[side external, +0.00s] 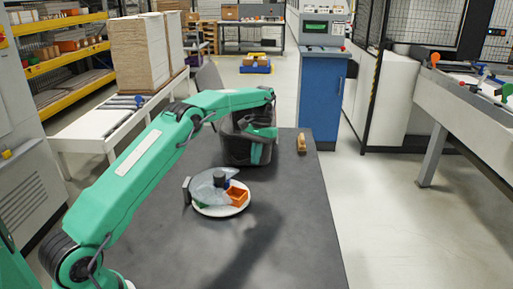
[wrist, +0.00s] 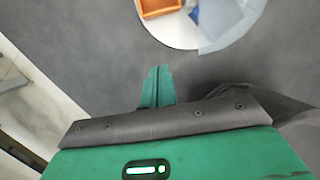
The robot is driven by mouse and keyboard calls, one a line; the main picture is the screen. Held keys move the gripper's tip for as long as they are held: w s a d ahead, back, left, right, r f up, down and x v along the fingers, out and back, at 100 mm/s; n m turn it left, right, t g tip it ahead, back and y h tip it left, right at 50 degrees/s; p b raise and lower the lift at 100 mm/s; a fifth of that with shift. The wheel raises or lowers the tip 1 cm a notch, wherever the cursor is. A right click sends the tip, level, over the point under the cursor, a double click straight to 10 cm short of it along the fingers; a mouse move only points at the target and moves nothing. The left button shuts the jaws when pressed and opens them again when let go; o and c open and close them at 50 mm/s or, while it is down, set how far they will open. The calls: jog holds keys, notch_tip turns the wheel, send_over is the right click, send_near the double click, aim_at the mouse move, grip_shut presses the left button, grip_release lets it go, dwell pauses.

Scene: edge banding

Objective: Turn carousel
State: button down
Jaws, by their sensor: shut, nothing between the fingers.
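The carousel (side external: 221,213) is a round white turntable on the dark table, with an orange bin (side external: 237,196), a green part and a clear grey cover with a dark knob (side external: 221,179) on top. In the wrist view, the white disc (wrist: 178,36), orange bin (wrist: 158,8) and clear cover (wrist: 226,22) show at the top edge. My gripper (wrist: 159,70) is shut and empty, with its fingertips just short of the disc in that picture.
A small wooden-handled item (side external: 302,144) lies near the far right corner. The table's (side external: 300,225) right and front areas are clear. A dark upright piece (side external: 187,191) stands at the carousel's left edge.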

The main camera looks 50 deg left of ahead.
aim_at(241, 199)
jog(key=x, duration=0.7)
jog(key=shift+s+d+f, duration=0.1)
jog(key=shift+f, duration=0.15)
jog(key=shift+s+d+r, duration=0.1)
jog(key=shift+s+d, duration=0.25)
jog(key=shift+s, duration=0.55)
jog(key=shift+s+d, duration=0.35)
jog(key=shift+s, duration=0.5)
jog(key=shift+s+d+m, duration=0.4)
jog(key=shift+d+m, duration=0.05)
jog(key=shift+m, duration=0.25)
jog(key=shift+s+d+m, duration=0.3)
jog(key=shift+m, duration=0.3)
jog(key=shift+s+d+m, duration=0.55)
jog(key=shift+s+m, duration=0.2)
jog(key=shift+m, duration=0.35)
jog(key=shift+s+d, duration=0.25)
jog(key=shift+s, duration=0.4)
jog(key=shift+s+d, duration=0.2)
jog(key=shift+s, duration=0.4)
jog(key=shift+s+d, duration=0.15)
jog(key=shift+s, duration=0.95)
